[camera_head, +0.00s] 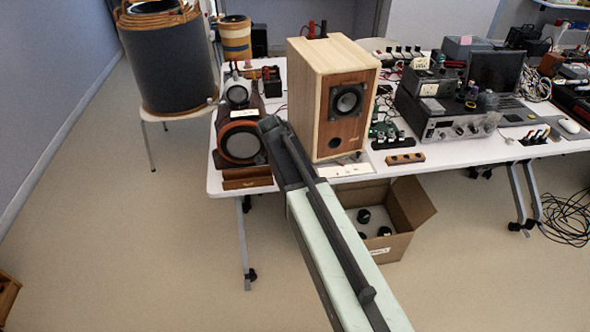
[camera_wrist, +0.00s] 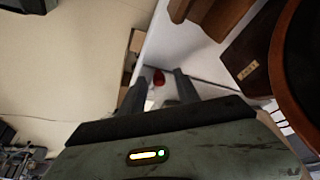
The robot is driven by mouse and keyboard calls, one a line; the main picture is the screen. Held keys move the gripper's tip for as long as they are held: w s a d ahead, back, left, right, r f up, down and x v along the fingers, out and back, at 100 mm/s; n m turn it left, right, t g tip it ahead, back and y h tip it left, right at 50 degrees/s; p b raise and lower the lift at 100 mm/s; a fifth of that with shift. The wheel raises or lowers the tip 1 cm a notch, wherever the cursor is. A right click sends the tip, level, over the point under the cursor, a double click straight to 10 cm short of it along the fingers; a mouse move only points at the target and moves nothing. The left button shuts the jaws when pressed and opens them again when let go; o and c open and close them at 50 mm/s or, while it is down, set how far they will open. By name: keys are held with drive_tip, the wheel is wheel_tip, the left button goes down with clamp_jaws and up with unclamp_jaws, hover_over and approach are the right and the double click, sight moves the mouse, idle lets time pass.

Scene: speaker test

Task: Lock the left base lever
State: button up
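In the wrist view my gripper (camera_wrist: 160,76) has two dark fingers spread apart. A small red part (camera_wrist: 158,77) shows between their tips, against the white table (camera_wrist: 190,50); I cannot tell whether it is the left base lever. Nothing is visibly gripped. In the head view my arm reaches up from the lower right, and its dark end (camera_head: 273,128) is in front of the table's front edge, between the round-driver speaker and the wooden speaker (camera_head: 318,95). A white base plate (camera_head: 343,170) shows under the wooden speaker; no lever can be made out there.
A dark speaker unit with a round driver (camera_head: 241,143) stands left of my arm. It also shows at the right of the wrist view (camera_wrist: 250,60). A cardboard box (camera_head: 408,210) is under the table. Electronics (camera_head: 450,118) crowd the right.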

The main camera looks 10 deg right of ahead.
drive_tip(key=shift+r, duration=0.1)
drive_tip(key=p+v, duration=0.7)
drive_tip(key=shift+r, duration=0.3)
drive_tip(key=shift+s+a, duration=0.1)
drive_tip(key=s+d+g+y+p, duration=0.1)
drive_tip(key=s+d+p, duration=0.1)
drive_tip(key=s+d, duration=0.6)
drive_tip(key=s+a+n+g+y, duration=0.1)
drive_tip(key=s+n+y, duration=0.1)
drive_tip(key=s+n, duration=0.6)
drive_tip(key=n, duration=0.3)
drive_tip(key=shift+s+a+g+y, duration=0.3)
drive_tip(key=shift+a+y, duration=0.05)
drive_tip(key=shift+y, duration=0.05)
